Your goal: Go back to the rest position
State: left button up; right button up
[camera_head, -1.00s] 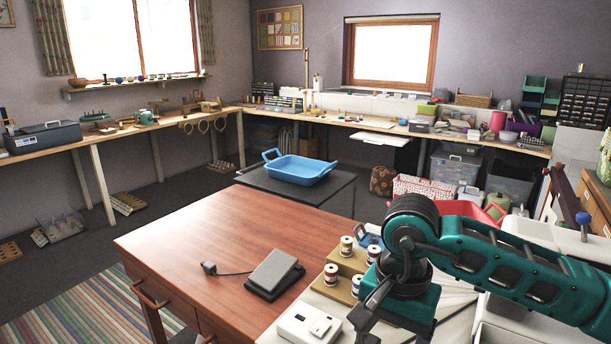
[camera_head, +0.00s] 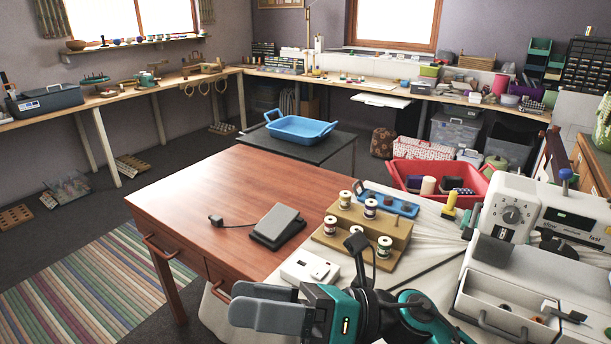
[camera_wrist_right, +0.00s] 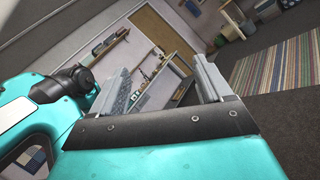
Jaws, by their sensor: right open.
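My right gripper (camera_head: 270,308) is at the bottom of the head view, its grey fingers pointing left, in front of the white table's near edge. It is empty. In the right wrist view its two fingers (camera_wrist_right: 160,85) stand apart with nothing between them, and the room shows past them. My left gripper is not in view.
A wooden spool rack (camera_head: 365,235) with several thread spools stands on the white table, near a white box (camera_head: 309,267) and a sewing machine (camera_head: 520,215). A black pedal (camera_head: 278,226) lies on the brown table (camera_head: 200,205). A blue basket (camera_head: 300,130) and red basket (camera_head: 405,170) stand behind. Striped rug (camera_head: 100,290) at left.

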jog(key=w+d+f+m+t+h, duration=0.5)
jog(key=m+t, duration=0.4)
jog(key=m, duration=0.6)
jog(key=w+d+f+m+t+h, duration=0.3)
jog(key=d+f+m+t+h, duration=0.4)
jog(key=m, duration=0.8)
jog(key=s+d+f+m+g+h, duration=0.2)
jog(key=s+d+f+m+h, duration=0.1)
jog(key=s+d+f+m, duration=0.2)
jog(key=s+d+f+m+g+h+p, duration=0.1)
jog(key=s+d+f+m+h, duration=0.3)
jog(key=f+m, duration=0.5)
notch_tip(320, 180, down, 4)
jog(key=s+d+g, duration=0.1)
jog(key=s+d, duration=0.1)
jog(key=shift+s+r, duration=0.2)
jog(key=shift+s, duration=0.2)
jog(key=shift+d, duration=0.1)
